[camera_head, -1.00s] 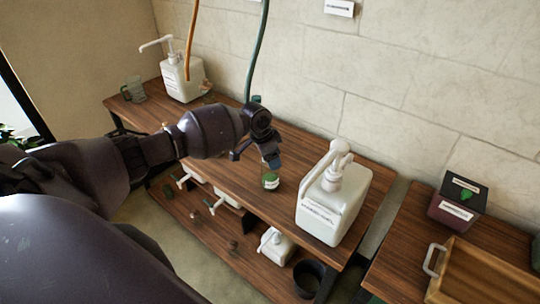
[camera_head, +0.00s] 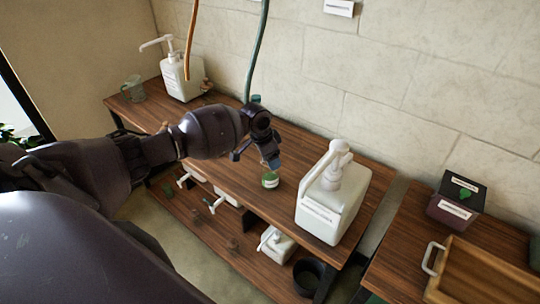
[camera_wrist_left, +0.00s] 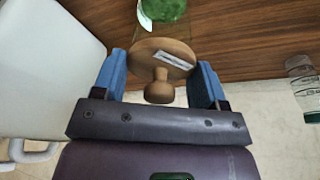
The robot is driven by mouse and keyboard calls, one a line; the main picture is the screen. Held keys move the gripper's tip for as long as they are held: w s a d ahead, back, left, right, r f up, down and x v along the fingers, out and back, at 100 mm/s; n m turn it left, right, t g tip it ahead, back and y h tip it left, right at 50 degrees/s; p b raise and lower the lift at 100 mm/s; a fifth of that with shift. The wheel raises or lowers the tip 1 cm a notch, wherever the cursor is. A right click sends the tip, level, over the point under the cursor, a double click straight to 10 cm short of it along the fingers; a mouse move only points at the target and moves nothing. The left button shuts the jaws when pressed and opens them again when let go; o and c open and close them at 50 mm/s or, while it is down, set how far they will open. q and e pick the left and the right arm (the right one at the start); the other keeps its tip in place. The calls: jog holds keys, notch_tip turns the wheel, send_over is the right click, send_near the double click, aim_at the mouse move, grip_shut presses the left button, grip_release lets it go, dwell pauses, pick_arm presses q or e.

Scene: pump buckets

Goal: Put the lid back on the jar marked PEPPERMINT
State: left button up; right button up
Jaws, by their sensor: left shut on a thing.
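A small glass jar (camera_head: 270,180) with green contents and a white label stands on the wooden bench. It also shows at the top of the left wrist view (camera_wrist_left: 165,30); its label is too small to read. My left gripper (camera_head: 270,161) is just above the jar, pointing down. In the left wrist view its blue fingers (camera_wrist_left: 158,80) are shut on a round wooden lid (camera_wrist_left: 150,52) with a knob and a small label. The lid overlaps the jar's near end there; I cannot tell whether they touch. My right gripper is not in view.
A large white pump bucket (camera_head: 325,218) stands close to the right of the jar. Another pump bucket (camera_head: 182,82) and a glass mug (camera_head: 134,89) are at the bench's far left. Hoses hang behind. A dark box (camera_head: 452,212) and wooden tray (camera_head: 485,275) are at right.

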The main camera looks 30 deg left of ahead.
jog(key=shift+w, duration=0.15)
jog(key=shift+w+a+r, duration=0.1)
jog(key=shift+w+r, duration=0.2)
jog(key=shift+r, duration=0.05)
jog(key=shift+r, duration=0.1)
pick_arm(q)
jog(key=shift+p, duration=0.3)
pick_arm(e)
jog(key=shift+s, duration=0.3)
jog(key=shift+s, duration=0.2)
pick_arm(q)
jog(key=o, duration=0.8)
jog(key=shift+c, duration=0.2)
jog(key=shift+o, duration=1.1)
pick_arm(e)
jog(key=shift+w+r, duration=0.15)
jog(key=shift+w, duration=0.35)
